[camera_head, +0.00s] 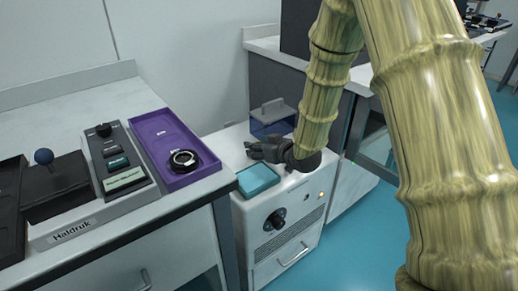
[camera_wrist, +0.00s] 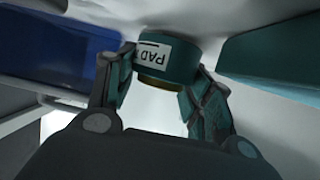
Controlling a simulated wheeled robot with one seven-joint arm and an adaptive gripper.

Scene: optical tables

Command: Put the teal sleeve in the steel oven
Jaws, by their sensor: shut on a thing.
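My gripper (camera_head: 257,150) is low over the top of a white cabinet, between a blue bin and a flat teal block. In the wrist view my gripper (camera_wrist: 163,68) is shut on the teal sleeve (camera_wrist: 180,62), a short round piece with a white label reading "PAD". The sleeve is hidden by the fingers in the head view. I cannot tell whether it touches the surface. No thing is clearly marked as the steel oven; a unit with a glass-like front (camera_head: 376,140) stands at the right, partly behind my arm.
The white cabinet (camera_head: 236,160) has a black knob and a lit lamp. The teal block (camera_head: 258,179) lies at its front, the blue bin (camera_head: 268,127) at its back. The left bench holds a purple tray (camera_head: 160,130) and a grey control box (camera_head: 118,172). Blue floor lies right.

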